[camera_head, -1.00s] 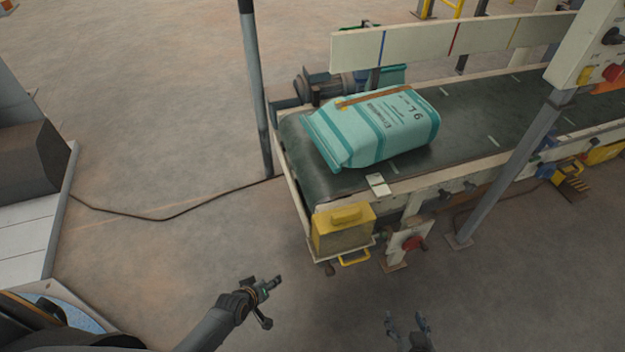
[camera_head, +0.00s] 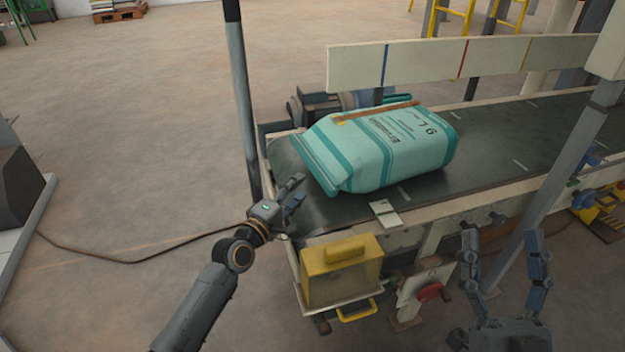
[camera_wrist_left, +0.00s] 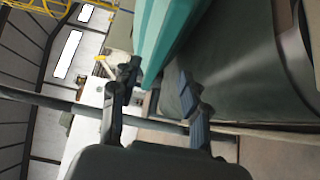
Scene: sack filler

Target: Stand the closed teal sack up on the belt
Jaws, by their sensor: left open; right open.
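The teal sack (camera_head: 378,150) lies on its side on the dark conveyor belt (camera_head: 490,150), with its flattened end toward the left end of the belt. A brown strip runs along its upper edge. My left gripper (camera_head: 296,190) is at the left end of the belt, close to the sack's flattened end. In the left wrist view the teal sack (camera_wrist_left: 165,35) points at the space between the open fingers (camera_wrist_left: 155,88); I cannot tell whether they touch it. My right gripper (camera_head: 502,262) is open and empty in front of the belt's near side.
A grey post (camera_head: 241,100) stands left of the belt, and a slanted post (camera_head: 555,185) rises at the right front. A yellow box (camera_head: 341,268) hangs on the near side. A cream rail with coloured marks (camera_head: 425,62) runs behind the sack.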

